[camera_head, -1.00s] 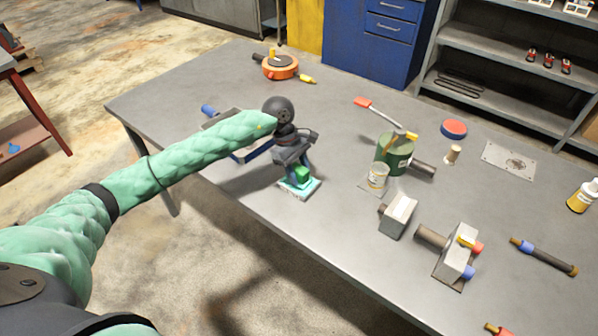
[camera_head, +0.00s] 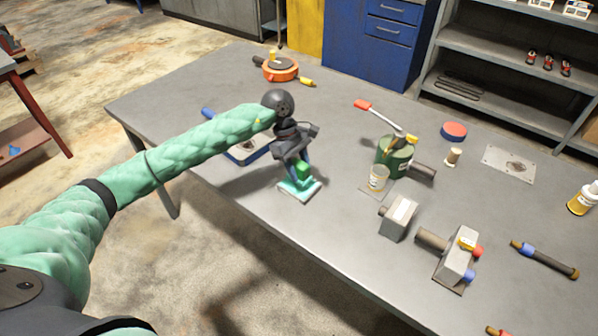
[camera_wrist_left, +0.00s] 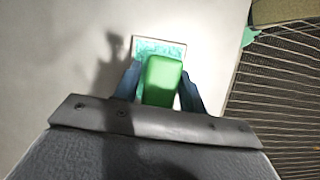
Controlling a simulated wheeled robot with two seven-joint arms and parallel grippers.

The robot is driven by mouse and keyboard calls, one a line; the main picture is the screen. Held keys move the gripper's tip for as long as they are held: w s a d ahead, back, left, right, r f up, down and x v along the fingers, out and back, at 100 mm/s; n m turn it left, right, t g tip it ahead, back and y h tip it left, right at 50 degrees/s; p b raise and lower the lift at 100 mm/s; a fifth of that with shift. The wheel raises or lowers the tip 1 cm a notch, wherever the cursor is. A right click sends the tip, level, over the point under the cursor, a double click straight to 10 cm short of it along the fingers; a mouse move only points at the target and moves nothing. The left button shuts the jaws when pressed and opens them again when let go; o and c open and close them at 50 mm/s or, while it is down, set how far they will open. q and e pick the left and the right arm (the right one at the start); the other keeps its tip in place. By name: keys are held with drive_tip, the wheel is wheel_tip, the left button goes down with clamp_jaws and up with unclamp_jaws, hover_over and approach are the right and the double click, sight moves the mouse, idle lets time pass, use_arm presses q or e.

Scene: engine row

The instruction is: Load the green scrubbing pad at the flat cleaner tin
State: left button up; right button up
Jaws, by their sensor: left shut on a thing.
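My left gripper (camera_head: 302,170) is shut on the green block-shaped grip (camera_head: 303,168) of the scrubbing pad. The pad's pale teal slab (camera_head: 291,190) lies beneath the fingers, at or just above the table near its front edge; I cannot tell whether it touches. In the left wrist view the green grip (camera_wrist_left: 161,80) sits between the two fingers, with the speckled teal slab (camera_wrist_left: 168,47) beyond it. A flat round tin with a red top (camera_head: 453,130), likely the cleaner tin, stands at the back right, well apart from the gripper. My right gripper is out of view.
A blue-edged tray (camera_head: 250,152) lies behind my left forearm. Grey blocks (camera_head: 398,217) stand at right.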

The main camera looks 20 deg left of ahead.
sight(302, 165)
use_arm(q)
drive_tip(key=shift+r, duration=2)
